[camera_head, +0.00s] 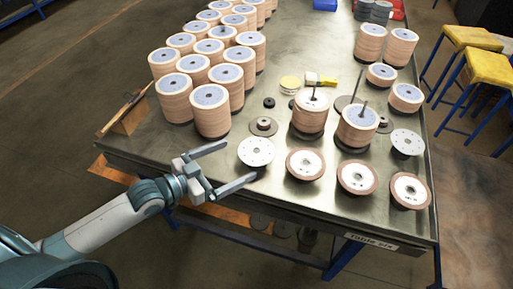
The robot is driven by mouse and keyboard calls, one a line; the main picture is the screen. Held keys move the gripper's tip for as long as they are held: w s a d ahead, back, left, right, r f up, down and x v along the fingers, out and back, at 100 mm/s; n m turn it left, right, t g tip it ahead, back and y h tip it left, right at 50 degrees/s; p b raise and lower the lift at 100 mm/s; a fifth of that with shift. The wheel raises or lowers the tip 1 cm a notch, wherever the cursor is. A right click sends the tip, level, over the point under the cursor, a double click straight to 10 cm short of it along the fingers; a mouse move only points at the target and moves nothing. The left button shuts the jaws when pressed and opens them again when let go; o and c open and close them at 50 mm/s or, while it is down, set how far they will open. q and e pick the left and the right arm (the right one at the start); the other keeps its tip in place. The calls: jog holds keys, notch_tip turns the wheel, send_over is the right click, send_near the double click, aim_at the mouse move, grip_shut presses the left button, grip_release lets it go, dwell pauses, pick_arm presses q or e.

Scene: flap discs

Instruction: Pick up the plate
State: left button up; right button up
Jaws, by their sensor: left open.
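Near the front edge of the metal table (325,213) lies a round white plate (256,151) with small holes. My left gripper (236,164) is open, with its two fingers pointing right toward this plate. One finger is at the plate's far left side and the other reaches across its near side; I cannot tell whether either touches it. A similar white plate (407,142) lies farther right. Three brown-rimmed discs with white centres, the left one (305,163) among them, lie between and in front. My right gripper is not in view.
Tall stacks of flap discs (211,111) fill the table's left and back. Two stacks on spindles (310,113) (357,127) stand behind the plates. Yellow stools (486,70) stand right of the table.

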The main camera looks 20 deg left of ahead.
aim_at(258, 150)
pick_arm(q)
jog(key=shift+p+x, duration=0.4)
jog(key=shift+x, duration=1.5)
jog(key=shift+w+d, duration=0.2)
jog(key=shift+w, duration=0.05)
jog(key=p+x, duration=0.2)
jog(key=x, duration=0.2)
jog(key=shift+s+r, duration=0.1)
jog(key=shift+w+d, duration=0.25)
jog(key=c, duration=1)
